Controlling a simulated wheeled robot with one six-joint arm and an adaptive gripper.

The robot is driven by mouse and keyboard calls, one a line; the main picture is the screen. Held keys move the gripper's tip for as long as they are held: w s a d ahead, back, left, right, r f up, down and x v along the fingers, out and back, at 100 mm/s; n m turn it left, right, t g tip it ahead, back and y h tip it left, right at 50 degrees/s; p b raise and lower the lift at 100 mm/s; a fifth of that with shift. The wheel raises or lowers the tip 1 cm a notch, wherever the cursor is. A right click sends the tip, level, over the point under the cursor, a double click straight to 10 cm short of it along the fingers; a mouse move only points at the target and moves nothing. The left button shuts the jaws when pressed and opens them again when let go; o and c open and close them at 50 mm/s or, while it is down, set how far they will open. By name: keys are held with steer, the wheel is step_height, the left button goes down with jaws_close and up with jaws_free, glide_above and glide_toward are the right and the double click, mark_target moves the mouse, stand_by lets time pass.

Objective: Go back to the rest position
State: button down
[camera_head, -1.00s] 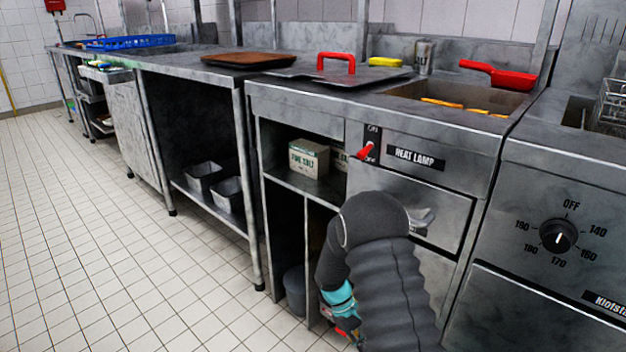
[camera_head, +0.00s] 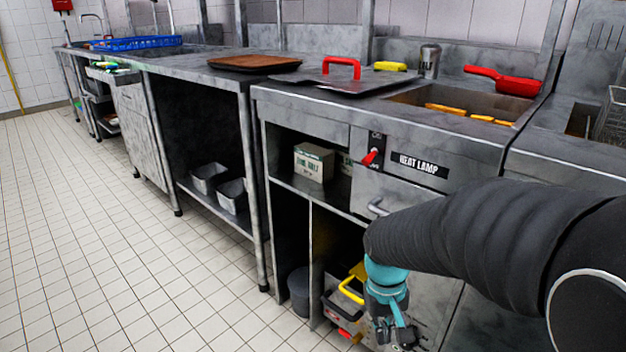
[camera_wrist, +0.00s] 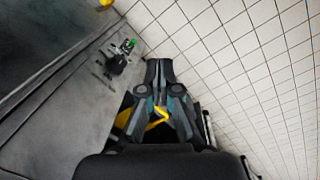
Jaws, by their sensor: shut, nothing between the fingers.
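My gripper (camera_head: 398,338) hangs low in front of the steel counter unit, below the drawer under the heat lamp label. My black arm reaches in from the right edge of the head view and bends down to it. In the wrist view my gripper (camera_wrist: 158,66) has its two dark fingers together, with nothing between them. Part of the drawer front is hidden behind my arm.
A container with a yellow handle (camera_head: 350,292) stands low in the cabinet, close to my gripper. A red heat lamp switch (camera_head: 372,156) is above. The fry bin (camera_head: 415,97) and red-handled pan (camera_head: 515,84) are on top. The tiled floor (camera_head: 120,260) at left is clear.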

steer(key=s+d+r+m+t+p, duration=0.1)
steer(key=s+r+t, duration=0.2)
steer(key=s+r, duration=0.2)
steer(key=s+d+r+m+t, duration=0.1)
steer(key=s+r+t, duration=0.2)
steer(key=r, duration=0.7)
steer(key=s, duration=0.2)
steer(key=shift+s+y+p, duration=0.35)
steer(key=shift+y+p, duration=0.05)
steer(key=shift+d, duration=0.1)
